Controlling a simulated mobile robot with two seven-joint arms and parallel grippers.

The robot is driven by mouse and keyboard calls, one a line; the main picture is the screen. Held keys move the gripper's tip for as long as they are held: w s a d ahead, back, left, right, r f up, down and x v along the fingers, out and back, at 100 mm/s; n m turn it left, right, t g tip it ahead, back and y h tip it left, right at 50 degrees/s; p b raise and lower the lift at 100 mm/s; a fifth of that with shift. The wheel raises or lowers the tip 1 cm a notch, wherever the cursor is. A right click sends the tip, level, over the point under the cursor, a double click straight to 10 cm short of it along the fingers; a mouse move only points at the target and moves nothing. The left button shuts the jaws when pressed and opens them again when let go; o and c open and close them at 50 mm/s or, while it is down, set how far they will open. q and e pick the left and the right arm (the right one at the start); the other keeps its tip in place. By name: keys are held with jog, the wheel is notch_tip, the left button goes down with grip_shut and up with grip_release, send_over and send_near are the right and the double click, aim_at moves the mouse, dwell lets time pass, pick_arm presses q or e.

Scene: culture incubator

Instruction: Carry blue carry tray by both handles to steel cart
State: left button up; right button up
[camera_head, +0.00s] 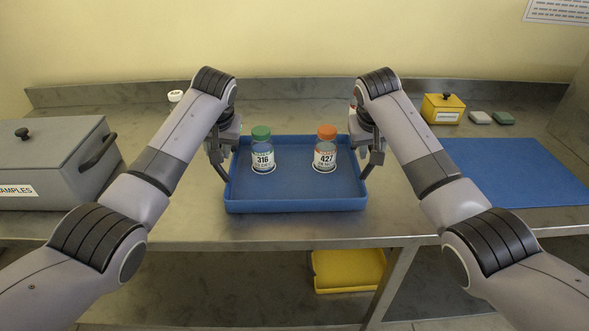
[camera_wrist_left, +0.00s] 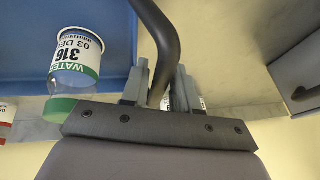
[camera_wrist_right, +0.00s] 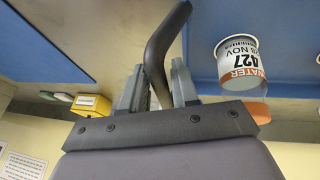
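The blue carry tray (camera_head: 296,205) is level at the middle of the steel bench; I cannot tell whether its base touches the bench. Inside stand a green-capped bottle marked 316 (camera_head: 262,155) and an orange-capped bottle marked 427 (camera_head: 325,155), upright and apart. My left gripper (camera_head: 221,152) is shut on the tray's left dark handle (camera_wrist_left: 163,40). My right gripper (camera_head: 373,152) is shut on the right dark handle (camera_wrist_right: 163,50). In both wrist views the handle passes between the fingers, close to both. I see no steel cart that I can identify.
A grey samples box (camera_head: 60,160) stands at the left, a blue mat (camera_head: 520,172) lies at the right. A yellow box (camera_head: 442,108) and two small blocks (camera_head: 492,118) stand at the back right. A yellow tray (camera_head: 348,270) lies below the bench.

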pick_arm(q)
jog(key=shift+w+a+f, duration=0.1)
jog(key=shift+w+f, duration=0.2)
jog(key=shift+f, duration=0.35)
pick_arm(e)
jog(key=shift+w+d+f, duration=0.1)
jog(key=shift+w+f, duration=0.15)
jog(key=shift+f, duration=0.4)
pick_arm(q)
grip_shut()
pick_arm(e)
grip_shut()
pick_arm(q)
jog(key=shift+r, duration=0.2)
pick_arm(e)
jog(key=shift+w+r, duration=0.1)
jog(key=shift+r, duration=0.1)
